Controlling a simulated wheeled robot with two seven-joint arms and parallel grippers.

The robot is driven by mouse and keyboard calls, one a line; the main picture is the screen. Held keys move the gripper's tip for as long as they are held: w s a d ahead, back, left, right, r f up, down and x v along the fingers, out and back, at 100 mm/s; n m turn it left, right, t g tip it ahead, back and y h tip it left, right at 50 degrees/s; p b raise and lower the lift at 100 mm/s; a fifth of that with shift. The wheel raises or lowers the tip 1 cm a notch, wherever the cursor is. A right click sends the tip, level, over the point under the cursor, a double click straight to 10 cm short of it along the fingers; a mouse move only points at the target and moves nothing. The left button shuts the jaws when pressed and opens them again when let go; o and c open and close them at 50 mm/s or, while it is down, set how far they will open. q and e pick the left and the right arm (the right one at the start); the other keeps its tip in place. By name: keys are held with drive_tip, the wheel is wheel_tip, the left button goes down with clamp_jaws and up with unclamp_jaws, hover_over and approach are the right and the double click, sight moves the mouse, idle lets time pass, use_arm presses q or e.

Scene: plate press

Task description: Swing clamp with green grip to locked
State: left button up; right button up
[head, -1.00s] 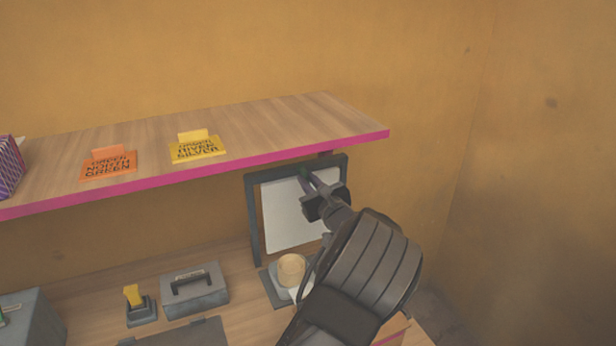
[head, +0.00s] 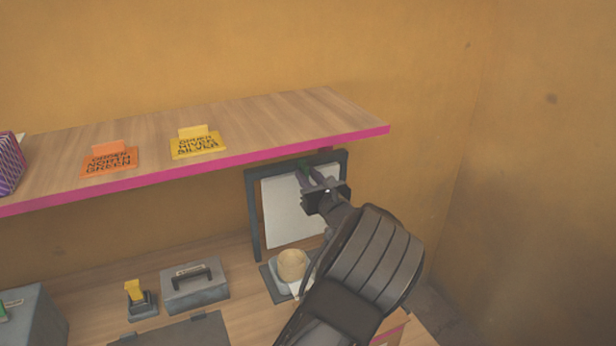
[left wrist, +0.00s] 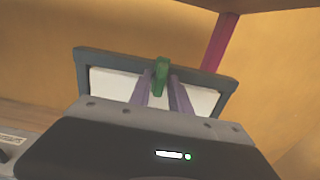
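The clamp with the green grip (left wrist: 160,77) is at the top edge of a dark frame (left wrist: 90,60) holding a white sheet. My left gripper (left wrist: 160,90) has one purple-grey finger on each side of the green grip in the left wrist view. Small gaps seem to show between fingers and grip, so the fingers look apart. In the head view the left gripper (head: 316,176) is in front of the white sheet (head: 286,215). My right gripper is not in view.
A wooden shelf (head: 250,120) with a pink edge overhangs the frame closely. It bears an orange sign (head: 110,160) and a yellow sign (head: 198,145). Below are a grey box with handle (head: 194,287), a yellow-handled stamp (head: 136,295) and a round tan object (head: 292,264).

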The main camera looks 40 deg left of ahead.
use_arm(q)
drive_tip(key=shift+o, duration=0.9)
drive_tip(key=b+v, duration=0.2)
drive_tip(key=v, duration=0.5)
drive_tip(key=shift+s+d, duration=0.2)
drive_tip(key=shift+d, duration=0.15)
